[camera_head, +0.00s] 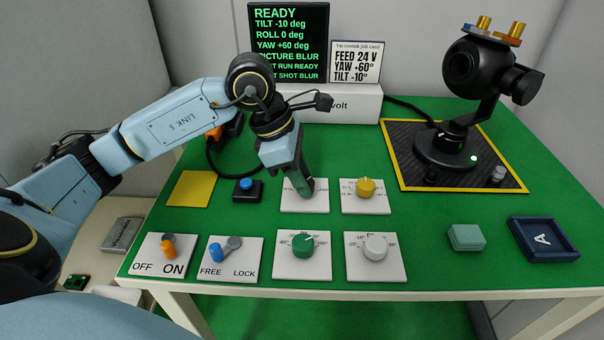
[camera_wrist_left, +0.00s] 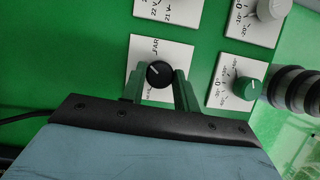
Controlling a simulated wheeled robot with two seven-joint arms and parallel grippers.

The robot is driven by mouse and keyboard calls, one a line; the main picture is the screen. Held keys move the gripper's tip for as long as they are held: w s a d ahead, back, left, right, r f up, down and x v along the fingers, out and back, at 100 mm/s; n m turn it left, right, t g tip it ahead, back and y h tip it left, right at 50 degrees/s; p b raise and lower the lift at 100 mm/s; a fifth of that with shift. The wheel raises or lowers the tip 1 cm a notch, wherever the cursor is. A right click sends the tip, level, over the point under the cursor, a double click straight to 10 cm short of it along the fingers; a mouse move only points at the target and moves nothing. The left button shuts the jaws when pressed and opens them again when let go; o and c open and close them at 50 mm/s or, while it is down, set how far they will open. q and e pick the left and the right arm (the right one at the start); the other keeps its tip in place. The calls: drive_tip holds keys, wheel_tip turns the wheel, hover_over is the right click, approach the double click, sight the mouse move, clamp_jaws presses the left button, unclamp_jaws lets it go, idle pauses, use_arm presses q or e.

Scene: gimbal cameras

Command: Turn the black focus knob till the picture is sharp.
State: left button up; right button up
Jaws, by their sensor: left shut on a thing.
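The black focus knob (camera_wrist_left: 159,74) sits on a white plate (camera_wrist_left: 172,52) and shows between my left gripper's fingers in the left wrist view. Its white mark points to the upper left there. My left gripper (camera_head: 306,190) comes down from above and is shut on the knob, hiding most of it in the head view. The black display (camera_head: 288,42) reads READY, tilt -10 deg, roll 0 deg, yaw +60 deg and PICTURE BLUR; its lowest lines are partly hidden. The gimbal camera (camera_head: 482,70) stands at the back right. My right gripper is not in view.
A yellow knob (camera_head: 366,187), green knob (camera_head: 303,244) and white knob (camera_head: 375,247) stand close by. A blue button (camera_head: 246,184), ON/OFF switch (camera_head: 168,247) and FREE/LOCK lever (camera_head: 217,252) are left. A green block (camera_head: 466,237) and blue tray (camera_head: 545,258) lie right.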

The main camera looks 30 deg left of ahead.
use_arm(q)
drive_tip(key=shift+n, duration=0.5)
drive_tip(key=o, duration=1)
drive_tip(key=shift+c, duration=0.2)
drive_tip(key=shift+r, duration=0.15)
